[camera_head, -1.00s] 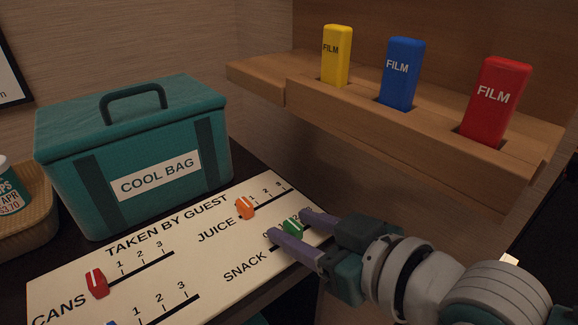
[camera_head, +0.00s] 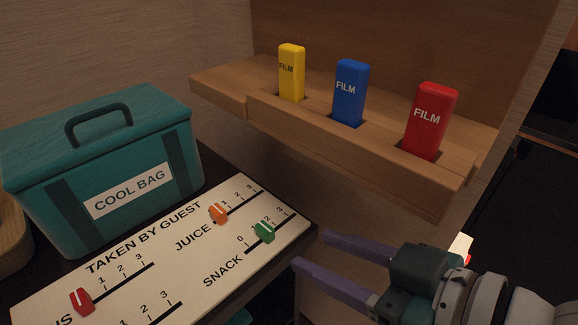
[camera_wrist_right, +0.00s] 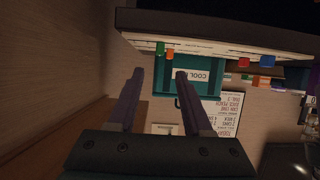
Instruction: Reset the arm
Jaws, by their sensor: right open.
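My right gripper (camera_head: 311,249) is open and empty, just off the right edge of the slider board. Its purple fingers also show in the right wrist view (camera_wrist_right: 160,74), spread with nothing between them. The "TAKEN BY GUEST" board (camera_head: 60,290) carries a green snack slider (camera_head: 264,231), an orange juice slider (camera_head: 219,213) and a red slider (camera_head: 82,301). The green slider is apart from the fingers, near the 2 label of its scale. The left gripper is not in view.
A teal cool bag (camera_head: 130,195) stands behind the board. A wooden shelf (camera_head: 350,155) above holds yellow (camera_head: 291,72), blue (camera_head: 349,92) and red (camera_head: 431,121) film boxes upright. The space right of the board looks open.

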